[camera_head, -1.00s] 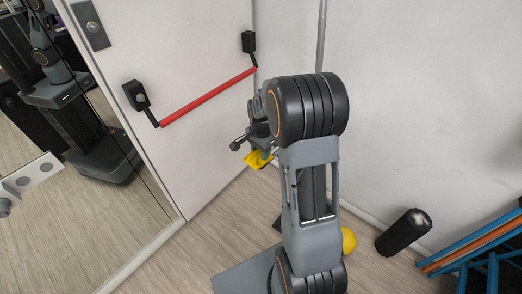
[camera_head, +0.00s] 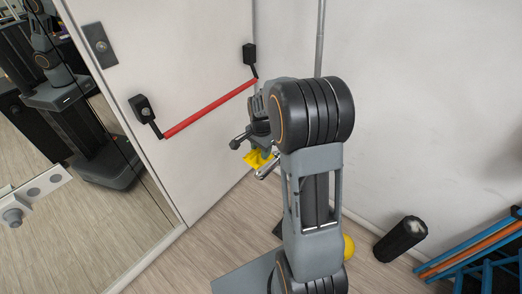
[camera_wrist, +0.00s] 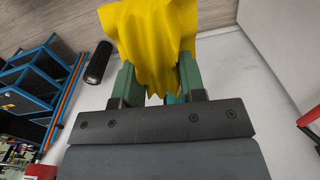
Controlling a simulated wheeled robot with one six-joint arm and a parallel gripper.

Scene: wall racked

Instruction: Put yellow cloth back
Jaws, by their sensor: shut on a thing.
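The yellow cloth (camera_wrist: 155,40) hangs crumpled between the two green fingers of my gripper (camera_wrist: 160,82) in the wrist view. My gripper is shut on it, and the cloth hides the fingertips. In the head view the cloth (camera_head: 257,158) shows as a small yellow patch below my wrist. My gripper (camera_head: 264,160) is there in front of the white door, mostly hidden behind my arm. The cloth is held above the floor, clear of the wall as far as I can see. No place for the cloth is clearly seen.
A white door (camera_head: 170,70) with a red push bar (camera_head: 210,108) stands at the left, beside a mirror (camera_head: 90,130).

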